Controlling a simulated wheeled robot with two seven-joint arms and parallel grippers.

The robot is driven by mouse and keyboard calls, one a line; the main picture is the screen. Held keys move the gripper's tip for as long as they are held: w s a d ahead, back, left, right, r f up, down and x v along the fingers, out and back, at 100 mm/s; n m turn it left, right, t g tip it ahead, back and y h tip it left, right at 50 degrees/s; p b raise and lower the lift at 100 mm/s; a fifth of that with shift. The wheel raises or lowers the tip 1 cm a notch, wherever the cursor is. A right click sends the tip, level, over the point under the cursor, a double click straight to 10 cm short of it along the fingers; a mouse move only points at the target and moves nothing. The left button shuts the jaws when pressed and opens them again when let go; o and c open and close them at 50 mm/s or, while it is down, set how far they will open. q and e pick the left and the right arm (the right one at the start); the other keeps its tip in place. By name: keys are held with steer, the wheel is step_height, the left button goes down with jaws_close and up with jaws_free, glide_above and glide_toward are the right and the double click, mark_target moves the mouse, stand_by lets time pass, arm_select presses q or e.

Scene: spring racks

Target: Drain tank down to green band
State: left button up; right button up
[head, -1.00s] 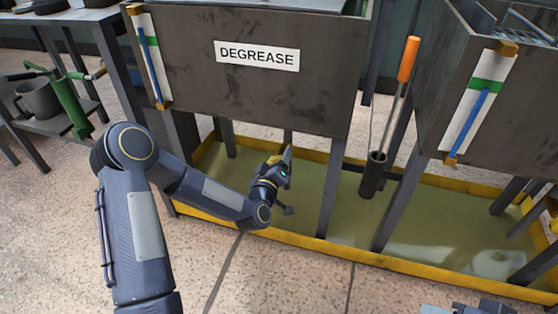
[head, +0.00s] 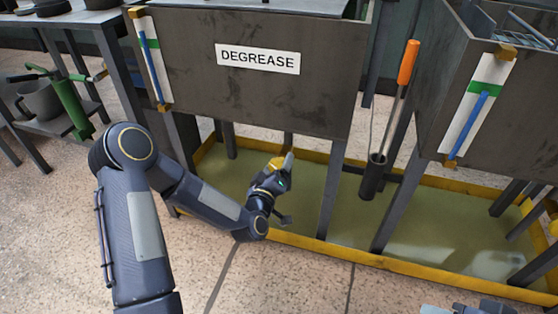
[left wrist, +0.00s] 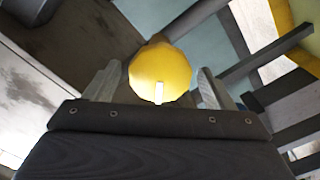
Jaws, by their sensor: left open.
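The grey tank (head: 200,70) labelled DEGREASE stands on legs. The gauge (head: 158,76) at its left edge has a white strip, a green band (head: 152,42) and a blue column whose top is above the band. A round yellow knob (head: 276,162) sits under the tank. My left gripper (head: 287,164) is at this knob, beneath the tank. In the left wrist view the yellow knob (left wrist: 160,72), with a white mark, lies between the spread fingers (left wrist: 158,88). I cannot tell whether they touch it. My right gripper is not clearly seen.
A yellow-rimmed tray (head: 300,246) with greenish liquid lies below the tanks. Tank legs (head: 331,190) stand right of my left gripper. An orange-handled tool (head: 408,62) stands in a dark holder (head: 374,178). A second tank (head: 510,125) with its own gauge (head: 478,108) is at right.

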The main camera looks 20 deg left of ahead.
arm_select(q)
steer(key=s, duration=0.5)
steer(key=shift+s+a+p, duration=0.1)
steer(key=shift+p, duration=0.3)
stand_by(6.8)
